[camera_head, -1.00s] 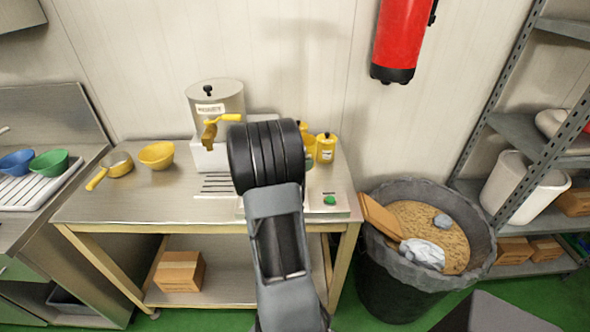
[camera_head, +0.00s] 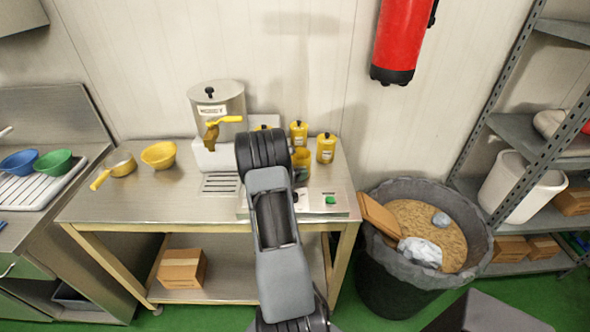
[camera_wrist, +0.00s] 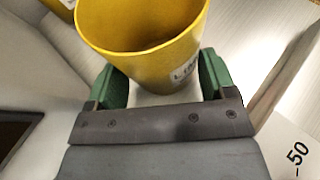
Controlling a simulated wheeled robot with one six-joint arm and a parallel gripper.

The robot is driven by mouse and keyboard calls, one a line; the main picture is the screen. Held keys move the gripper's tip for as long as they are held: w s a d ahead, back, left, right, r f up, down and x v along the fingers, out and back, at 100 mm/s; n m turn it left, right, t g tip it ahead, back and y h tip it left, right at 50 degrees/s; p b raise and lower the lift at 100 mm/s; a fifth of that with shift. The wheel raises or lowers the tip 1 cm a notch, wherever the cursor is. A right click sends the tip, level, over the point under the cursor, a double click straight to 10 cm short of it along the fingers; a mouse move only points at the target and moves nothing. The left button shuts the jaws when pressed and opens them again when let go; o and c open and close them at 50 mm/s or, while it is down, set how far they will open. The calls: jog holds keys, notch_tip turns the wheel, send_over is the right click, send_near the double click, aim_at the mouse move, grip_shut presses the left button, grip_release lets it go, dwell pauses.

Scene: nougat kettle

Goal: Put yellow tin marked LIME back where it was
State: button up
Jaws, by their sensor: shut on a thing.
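The yellow tin (camera_wrist: 140,28) is an open-topped cup with a white label, partly turned away, that starts with "LI". My gripper (camera_wrist: 162,80) has its green fingers on either side of the tin and is shut on it. In the head view the held tin (camera_head: 301,157) shows just right of my dark wrist, over the right part of the steel table. Other yellow tins with dark-knobbed tops stand behind it: one at the middle (camera_head: 298,132), one at the right (camera_head: 326,149), and one mostly hidden by my arm (camera_head: 262,127). Their labels are too small to read.
A steel kettle (camera_head: 218,104) with a yellow tap stands left of my wrist. A flat scale-like device (camera_head: 335,209) with a green button lies at the table's front right. A bin (camera_head: 385,290) stands right of the table.

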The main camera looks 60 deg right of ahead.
jog(key=shift+f, duration=0.15)
jog(key=o, duration=1.1)
jog(key=shift+o, duration=0.2)
